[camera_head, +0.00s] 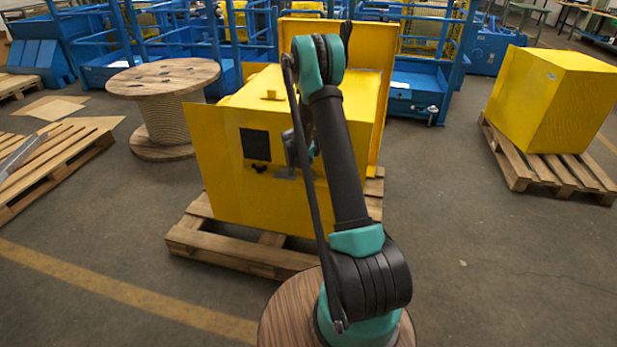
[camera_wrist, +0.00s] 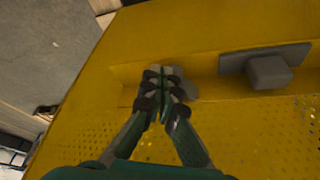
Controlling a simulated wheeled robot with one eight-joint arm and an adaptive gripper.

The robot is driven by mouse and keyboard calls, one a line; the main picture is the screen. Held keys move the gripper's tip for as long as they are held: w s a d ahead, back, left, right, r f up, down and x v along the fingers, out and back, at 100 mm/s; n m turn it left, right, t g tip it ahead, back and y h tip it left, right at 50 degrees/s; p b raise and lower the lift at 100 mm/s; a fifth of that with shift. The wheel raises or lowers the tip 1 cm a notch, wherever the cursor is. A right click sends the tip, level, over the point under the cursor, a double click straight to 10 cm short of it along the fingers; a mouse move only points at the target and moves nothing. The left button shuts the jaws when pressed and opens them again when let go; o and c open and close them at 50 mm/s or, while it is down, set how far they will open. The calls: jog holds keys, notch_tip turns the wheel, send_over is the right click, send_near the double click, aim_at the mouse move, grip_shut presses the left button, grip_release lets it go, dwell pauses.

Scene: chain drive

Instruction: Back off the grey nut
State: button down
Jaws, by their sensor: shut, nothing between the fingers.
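My gripper (camera_wrist: 160,85) is shut, its dark fingertips together in front of a yellow panel in the wrist view. A small grey piece (camera_wrist: 189,90) shows partly behind the fingertips; I cannot tell whether it is the grey nut or whether the fingers touch it. To its right, a grey block (camera_wrist: 268,72) stands out from a flat grey plate (camera_wrist: 232,62). In the head view, my arm covers much of the yellow machine (camera_head: 225,175); a grey part (camera_head: 286,173) shows on its front beside my wrist. No nut shape is clear there.
The machine stands on a wooden pallet (camera_head: 210,247), with a black square (camera_head: 255,144) on its front. A perforated yellow surface (camera_wrist: 255,130) lies below the fingers. A cable spool (camera_head: 165,75) stands left, a yellow box (camera_head: 556,98) right.

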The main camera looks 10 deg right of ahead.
jog(key=shift+s+d+n, duration=0.1)
jog(key=shift+d+n, duration=0.35)
jog(key=shift+n, duration=0.15)
jog(key=shift+d, duration=0.45)
dwell(0.4)
